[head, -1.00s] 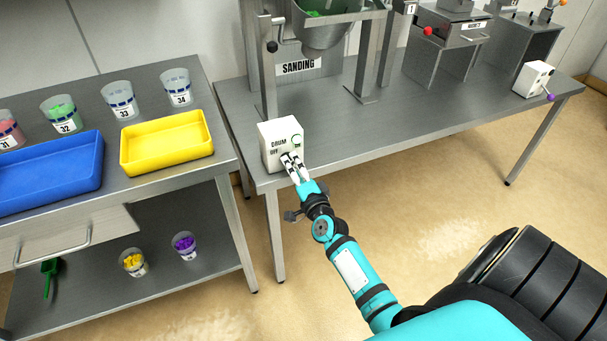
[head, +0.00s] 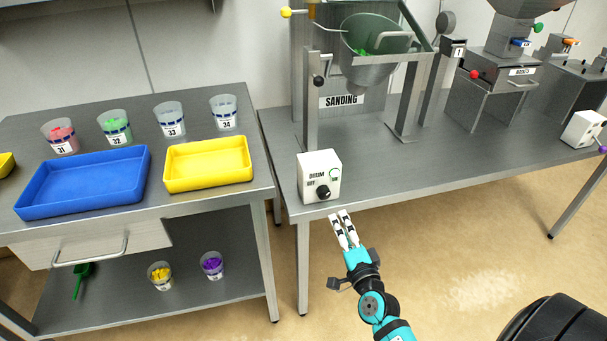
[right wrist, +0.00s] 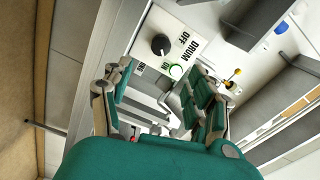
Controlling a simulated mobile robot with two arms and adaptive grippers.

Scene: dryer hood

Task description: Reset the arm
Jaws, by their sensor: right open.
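My right gripper (head: 343,229) is open and empty in the head view, in front of the table's front edge and a little below the drum switch box. In the right wrist view its two fingers (right wrist: 165,100) are spread apart with nothing between them. The white drum switch box (head: 318,172) stands on the table with a black knob (head: 323,192) and a green-ringed spot marked ON. The box also shows beyond the fingers in the right wrist view (right wrist: 182,28). The gripper is apart from the knob. My left gripper is not in view.
The steel table (head: 430,160) carries the sanding machine (head: 375,65) and another white box (head: 582,129) at right. The left bench holds a blue tray (head: 82,203), a yellow tray (head: 208,184) and several numbered cups (head: 170,120).

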